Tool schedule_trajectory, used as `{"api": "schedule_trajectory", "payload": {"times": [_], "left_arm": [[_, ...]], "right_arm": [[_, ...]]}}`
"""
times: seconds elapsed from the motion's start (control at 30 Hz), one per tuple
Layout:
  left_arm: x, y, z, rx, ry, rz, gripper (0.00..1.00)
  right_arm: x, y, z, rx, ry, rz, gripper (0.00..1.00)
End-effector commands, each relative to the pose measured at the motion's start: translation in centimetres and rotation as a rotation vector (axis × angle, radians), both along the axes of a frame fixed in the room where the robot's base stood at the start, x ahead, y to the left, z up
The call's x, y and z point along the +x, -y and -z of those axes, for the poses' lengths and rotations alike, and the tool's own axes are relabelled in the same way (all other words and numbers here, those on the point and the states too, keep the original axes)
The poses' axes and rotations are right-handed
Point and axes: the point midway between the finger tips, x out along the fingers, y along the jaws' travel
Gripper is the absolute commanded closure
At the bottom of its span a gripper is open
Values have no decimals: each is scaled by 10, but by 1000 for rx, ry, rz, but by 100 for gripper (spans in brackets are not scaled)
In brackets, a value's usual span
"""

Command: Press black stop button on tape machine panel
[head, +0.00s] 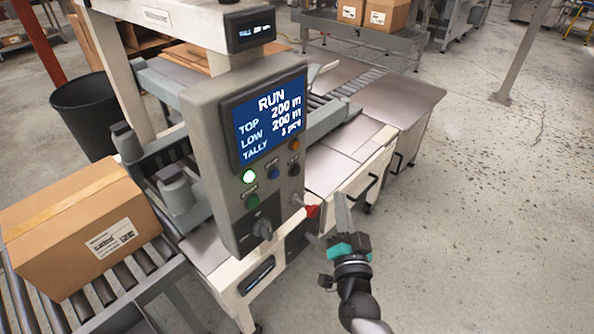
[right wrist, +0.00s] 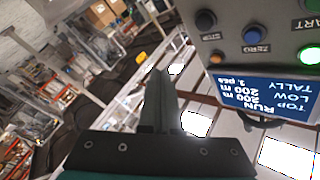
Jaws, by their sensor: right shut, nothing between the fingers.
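The tape machine panel (head: 213,120) is a grey box with a blue screen (head: 268,116) reading RUN, facing right in the head view. The black stop button (head: 294,169) is at the panel's lower right, beside a blue button (head: 274,173) and below an orange one (head: 295,144). In the right wrist view the panel is upside down, and the black button (right wrist: 205,20) is at the top. My right gripper (head: 341,196) is shut and empty, fingers pointing up, right of the panel and apart from it. Its fingertips (right wrist: 160,72) show in the wrist view. My left gripper is out of view.
A red knob (head: 311,211) sticks out at the panel's lower right edge, between the panel and my gripper. A dark rotary switch (head: 263,228) and a green button (head: 252,201) are nearby. A cardboard box (head: 75,245) sits on rollers at left. Floor at right is clear.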

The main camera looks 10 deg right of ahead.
Motion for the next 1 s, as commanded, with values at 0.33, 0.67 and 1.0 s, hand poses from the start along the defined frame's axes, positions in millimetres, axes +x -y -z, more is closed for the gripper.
{"api": "schedule_trajectory", "payload": {"times": [0.33,0.67,1.0], "left_arm": [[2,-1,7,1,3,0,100],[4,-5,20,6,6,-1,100],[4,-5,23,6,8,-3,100]], "right_arm": [[18,-14,2,3,1,1,100],[54,-42,2,2,0,0,100],[69,-54,1,0,-2,-1,100]]}}
